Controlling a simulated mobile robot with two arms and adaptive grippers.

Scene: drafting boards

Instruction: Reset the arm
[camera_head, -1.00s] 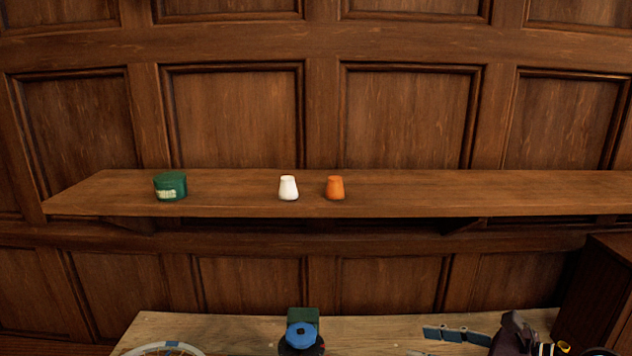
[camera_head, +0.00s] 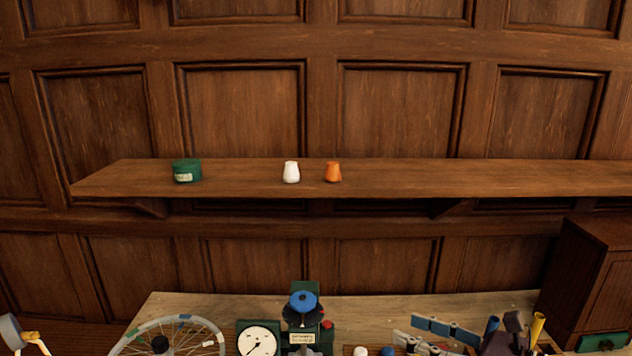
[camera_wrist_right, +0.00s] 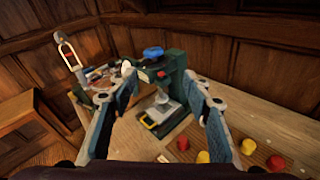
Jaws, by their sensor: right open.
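My right gripper (camera_head: 415,333) reaches in from the bottom right of the head view, pointing left over the bench, with blue-grey pads on its two fingers. It is open with nothing between the pads. In the right wrist view its fingers (camera_wrist_right: 160,85) stand wide apart, with a green machine with a blue knob beyond them. In the head view this machine (camera_head: 303,318) stands left of the gripper, apart from it. My left gripper does not show.
The bench (camera_head: 400,304) also holds a dial gauge (camera_head: 258,341) and a spoked wheel (camera_head: 165,338). A dark cabinet (camera_head: 585,265) stands at the right. The shelf (camera_head: 450,175) holds a green tin (camera_head: 187,171), a white shaker (camera_head: 291,172) and an orange one (camera_head: 333,172).

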